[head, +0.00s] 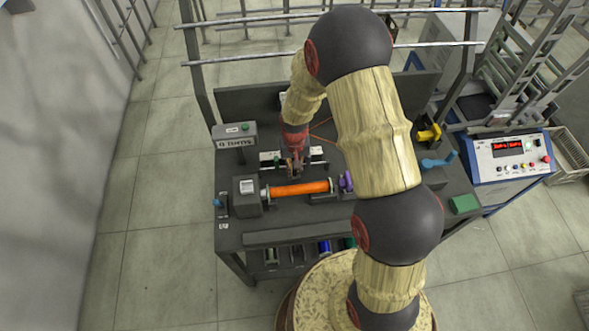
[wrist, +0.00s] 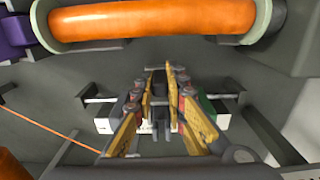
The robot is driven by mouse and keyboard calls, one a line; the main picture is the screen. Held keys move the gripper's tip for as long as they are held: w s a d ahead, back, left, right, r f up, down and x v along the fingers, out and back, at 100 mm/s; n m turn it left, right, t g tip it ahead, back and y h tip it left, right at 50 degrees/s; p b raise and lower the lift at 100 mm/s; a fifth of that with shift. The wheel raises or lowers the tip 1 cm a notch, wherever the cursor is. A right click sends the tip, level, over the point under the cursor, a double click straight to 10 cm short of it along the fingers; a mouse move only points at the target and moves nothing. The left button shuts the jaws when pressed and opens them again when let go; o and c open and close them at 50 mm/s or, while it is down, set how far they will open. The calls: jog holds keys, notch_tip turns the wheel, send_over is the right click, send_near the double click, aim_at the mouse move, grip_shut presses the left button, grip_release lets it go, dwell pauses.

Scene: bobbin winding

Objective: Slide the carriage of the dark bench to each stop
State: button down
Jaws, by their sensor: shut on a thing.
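The dark bench (head: 240,228) carries a carriage on a thin horizontal rail behind the orange bobbin (head: 300,188). My gripper (head: 295,172) points down at this rail. In the wrist view my gripper (wrist: 162,72) has its fingers close together on the carriage, which is mostly hidden between them. The rail (wrist: 98,100) shows on both sides of the fingers. I cannot tell whether the carriage touches a stop.
The orange bobbin also spans the top of the wrist view (wrist: 150,18), close to the fingertips. A purple part (head: 346,181) stands at its right end in the head view. An orange thread (wrist: 50,130) runs beside the rail. A control box (head: 508,158) stands right of the bench.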

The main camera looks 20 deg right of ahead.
dwell(0.3)
jog(key=shift+w+a, duration=0.15)
jog(key=shift+a, duration=0.65)
jog(key=shift+w+a, duration=0.15)
jog(key=shift+a, duration=0.6)
jog(key=c, duration=1.8)
grip_release()
jog(key=shift+r, duration=0.1)
notch_tip(320, 180, up, 12)
